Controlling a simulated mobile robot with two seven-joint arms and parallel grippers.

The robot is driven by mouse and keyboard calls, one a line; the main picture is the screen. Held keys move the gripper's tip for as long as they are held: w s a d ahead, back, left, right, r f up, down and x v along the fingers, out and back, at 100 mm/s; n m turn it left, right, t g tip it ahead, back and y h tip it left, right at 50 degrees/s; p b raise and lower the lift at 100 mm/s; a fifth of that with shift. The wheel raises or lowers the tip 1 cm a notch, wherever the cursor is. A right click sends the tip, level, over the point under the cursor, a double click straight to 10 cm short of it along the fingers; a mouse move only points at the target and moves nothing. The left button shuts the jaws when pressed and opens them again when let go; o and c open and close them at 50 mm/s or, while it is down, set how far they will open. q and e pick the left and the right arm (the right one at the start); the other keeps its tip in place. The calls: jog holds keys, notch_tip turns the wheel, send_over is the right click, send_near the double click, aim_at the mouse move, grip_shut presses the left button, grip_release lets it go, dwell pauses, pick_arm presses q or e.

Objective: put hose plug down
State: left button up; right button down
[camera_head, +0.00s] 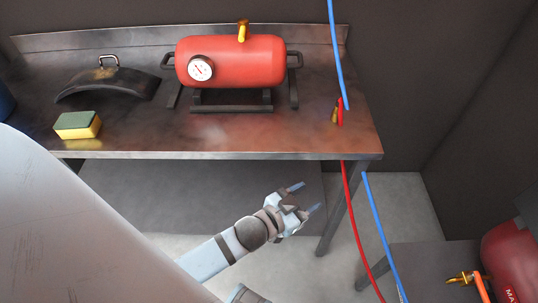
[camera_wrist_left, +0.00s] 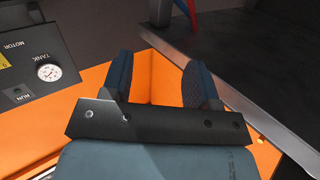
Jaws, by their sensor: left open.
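The hose plug (camera_head: 335,114), a small brass-coloured end on the red hose (camera_head: 350,200), lies on the metal bench (camera_head: 230,140) near its right front corner. The red hose runs from it over the front edge and down toward the floor. My left gripper (camera_head: 303,198) is open and empty, in front of and below the bench edge, apart from the plug. In the left wrist view its two fingers (camera_wrist_left: 160,80) stand apart with nothing between them. My right gripper is not in view.
A red tank with a gauge (camera_head: 245,62), a dark curved part with a handle (camera_head: 110,82) and a sponge (camera_head: 77,125) are on the bench. A blue hose (camera_head: 337,50) hangs at right. The left wrist view shows an orange surface (camera_wrist_left: 85,120) and a gauge panel (camera_wrist_left: 40,60).

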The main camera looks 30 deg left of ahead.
pick_arm(q)
jog(key=s+a+f+n+g+y, duration=0.25)
jog(key=s+f+g, duration=0.25)
jog(key=s+f, duration=0.5)
notch_tip(320, 180, up, 17)
jog(key=s+a+p, duration=0.1)
jog(key=a+p, duration=0.1)
jog(key=p, duration=1.7)
jog(key=shift+s+f, duration=0.2)
jog(key=shift+s, duration=0.1)
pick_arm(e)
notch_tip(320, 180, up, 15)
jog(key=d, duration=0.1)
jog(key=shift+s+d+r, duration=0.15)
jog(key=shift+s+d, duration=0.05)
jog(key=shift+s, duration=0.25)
pick_arm(q)
jog(key=shift+a+m, duration=0.1)
jog(key=shift+m, duration=0.15)
